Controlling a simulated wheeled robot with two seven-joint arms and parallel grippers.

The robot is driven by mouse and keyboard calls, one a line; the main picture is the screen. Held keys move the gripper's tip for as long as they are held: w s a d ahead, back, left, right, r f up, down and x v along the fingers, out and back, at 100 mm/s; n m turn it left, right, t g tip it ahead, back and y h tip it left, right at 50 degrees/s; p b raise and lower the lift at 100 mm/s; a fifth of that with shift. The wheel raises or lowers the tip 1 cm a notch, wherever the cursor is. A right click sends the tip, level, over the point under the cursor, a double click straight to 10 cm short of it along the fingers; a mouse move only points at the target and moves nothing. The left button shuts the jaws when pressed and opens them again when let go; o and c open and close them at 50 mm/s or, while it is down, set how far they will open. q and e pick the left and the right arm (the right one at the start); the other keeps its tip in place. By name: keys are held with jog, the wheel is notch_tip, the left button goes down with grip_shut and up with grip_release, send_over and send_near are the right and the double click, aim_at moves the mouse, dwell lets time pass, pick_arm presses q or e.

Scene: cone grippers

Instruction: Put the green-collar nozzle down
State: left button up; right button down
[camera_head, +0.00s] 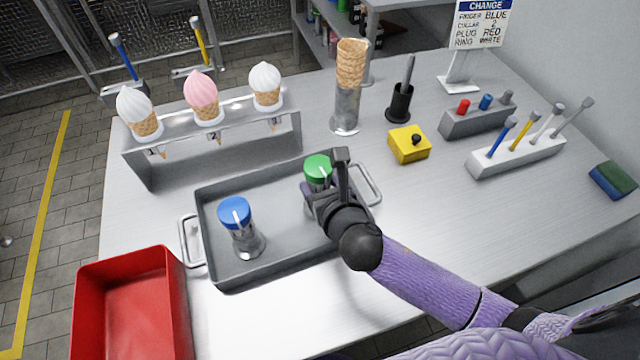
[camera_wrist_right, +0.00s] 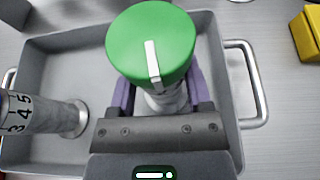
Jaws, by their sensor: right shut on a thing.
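The green-collar nozzle (camera_head: 318,168) stands upright at the right end of the grey tray (camera_head: 285,268) in the head view. My right gripper (camera_head: 322,195) is shut on its metal body below the collar. In the right wrist view the green collar (camera_wrist_right: 152,45), with a white stripe, fills the top middle, and purple fingers flank the body below it. The nozzle's lower end is hidden, so I cannot tell if it touches the tray floor. A blue-collar nozzle (camera_head: 236,215) stands in the left half of the tray. My left gripper is not in view.
A red bin (camera_head: 130,310) is at the front left. A rack (camera_head: 215,138) with several ice cream cones stands behind the tray. A yellow box (camera_head: 409,144), tool holders (camera_head: 515,155) and a stack of cones (camera_head: 351,65) stand to the right and back.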

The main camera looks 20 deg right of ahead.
grip_release()
jog(key=shift+s+r, duration=0.1)
jog(key=shift+r, duration=0.15)
jog(key=p+v, duration=0.3)
jog(key=v, duration=0.8)
jog(key=shift+s+p, duration=0.35)
jog(key=shift+s, duration=0.05)
